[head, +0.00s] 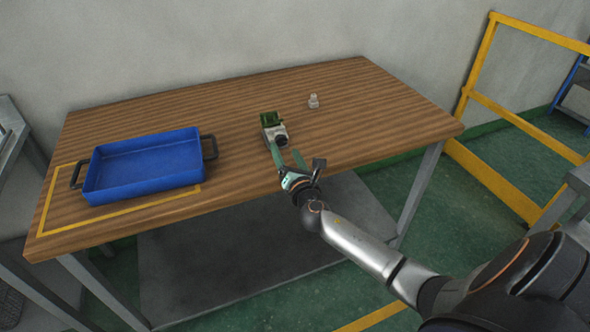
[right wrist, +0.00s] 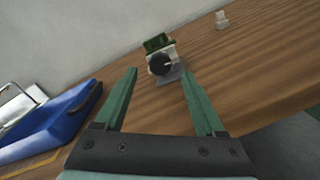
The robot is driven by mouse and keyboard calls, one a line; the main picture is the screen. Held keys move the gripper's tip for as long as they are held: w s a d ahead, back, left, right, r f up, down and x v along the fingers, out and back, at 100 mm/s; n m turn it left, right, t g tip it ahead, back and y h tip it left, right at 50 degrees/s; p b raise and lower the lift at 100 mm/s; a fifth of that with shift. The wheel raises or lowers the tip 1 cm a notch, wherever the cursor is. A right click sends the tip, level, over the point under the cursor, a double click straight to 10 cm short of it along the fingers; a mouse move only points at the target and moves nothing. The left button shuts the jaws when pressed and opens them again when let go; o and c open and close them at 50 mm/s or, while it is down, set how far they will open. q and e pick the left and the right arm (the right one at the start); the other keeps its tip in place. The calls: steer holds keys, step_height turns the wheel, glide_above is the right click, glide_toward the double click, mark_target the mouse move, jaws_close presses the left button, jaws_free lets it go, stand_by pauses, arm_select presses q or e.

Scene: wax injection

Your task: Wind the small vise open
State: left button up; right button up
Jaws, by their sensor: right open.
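The small vise (head: 272,127) stands on the wooden table, right of its middle. It has a green block at the back and a pale front part. In the right wrist view the vise (right wrist: 157,45) shows a round black knob (right wrist: 161,64) facing the camera. My right gripper (head: 288,155) is open and empty at the table's front edge, in front of the vise. In the right wrist view its two green fingers (right wrist: 158,90) are spread, with the knob beyond and between them, apart from both. The gap between the vise jaws cannot be made out. My left gripper is not in view.
A blue tray (head: 145,186) with dark handles sits on the table's left side, within a yellow outline. A small pale object (head: 313,101) stands right of the vise. The table (head: 390,110) is bare around them. A yellow rail (head: 503,115) stands at the right.

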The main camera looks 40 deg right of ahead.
steer(key=v, duration=0.9)
steer(key=shift+s, duration=0.15)
